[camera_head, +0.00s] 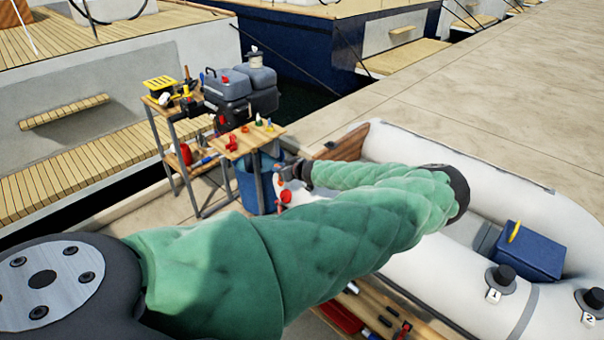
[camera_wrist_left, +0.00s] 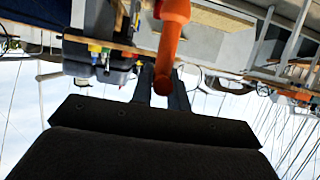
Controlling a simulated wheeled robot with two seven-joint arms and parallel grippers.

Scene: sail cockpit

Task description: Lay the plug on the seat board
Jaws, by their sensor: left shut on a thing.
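My left gripper (camera_head: 291,174) is at the end of my green-sleeved arm, which folds back toward the picture's middle. It hangs near the small wooden stand and the dinghy's near end. In the left wrist view, its two dark fingers (camera_wrist_left: 163,82) are shut on an orange thing (camera_wrist_left: 172,40), which looks like the plug. In the head view only a small red-orange bit (camera_head: 283,195) shows by the gripper. I cannot tell for sure which board is the seat board; a wooden board (camera_head: 375,303) with tools on it is partly hidden under my arm. My right gripper is not in view.
The pale inflatable dinghy (camera_head: 420,142) lies at right with a blue box (camera_head: 528,250) inside. Bare paving (camera_head: 480,110) lies beyond.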

